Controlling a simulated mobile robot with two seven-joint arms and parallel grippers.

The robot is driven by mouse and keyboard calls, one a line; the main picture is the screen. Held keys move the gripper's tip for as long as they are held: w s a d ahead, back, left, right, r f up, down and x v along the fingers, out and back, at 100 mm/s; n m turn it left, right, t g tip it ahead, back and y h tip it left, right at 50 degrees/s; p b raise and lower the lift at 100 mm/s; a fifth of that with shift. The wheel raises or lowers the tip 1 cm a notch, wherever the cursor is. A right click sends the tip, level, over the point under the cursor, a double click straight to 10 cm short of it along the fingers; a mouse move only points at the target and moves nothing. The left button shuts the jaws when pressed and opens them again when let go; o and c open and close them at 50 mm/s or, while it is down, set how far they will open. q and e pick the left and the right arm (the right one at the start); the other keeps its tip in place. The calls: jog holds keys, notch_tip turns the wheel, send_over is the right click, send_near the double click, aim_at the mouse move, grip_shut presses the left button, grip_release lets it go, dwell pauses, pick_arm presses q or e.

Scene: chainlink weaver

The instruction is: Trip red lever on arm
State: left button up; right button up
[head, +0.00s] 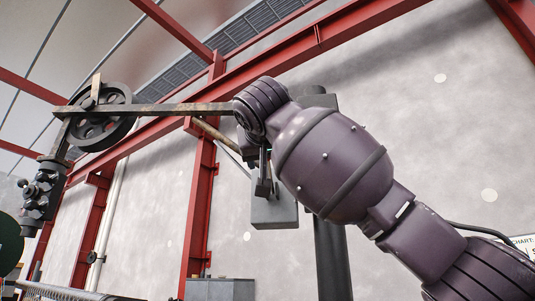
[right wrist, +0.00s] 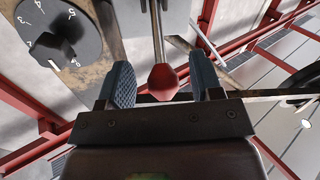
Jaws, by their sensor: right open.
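The red lever's knob (right wrist: 163,80) shows in the right wrist view, on a thin grey rod that runs up to the top edge. My right gripper (right wrist: 162,70) is open, with one blue-grey finger pad on each side of the knob. Gaps show between the knob and both pads. In the head view my right gripper (head: 263,178) hangs below the wrist, in front of a grey box. The machine's long arm (head: 170,109) runs left from behind my wrist. The red knob is hidden in the head view. My left gripper is not in view.
A spoked wheel (head: 100,117) and a dark clamp-like head (head: 43,192) sit at the long arm's left end. A grey box (head: 274,210) is on a dark post (head: 332,250). A dark marked dial (right wrist: 58,32) is beside the lever. Red beams line the wall.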

jog(key=shift+w, duration=1.1)
jog(key=shift+c, duration=0.3)
grip_shut()
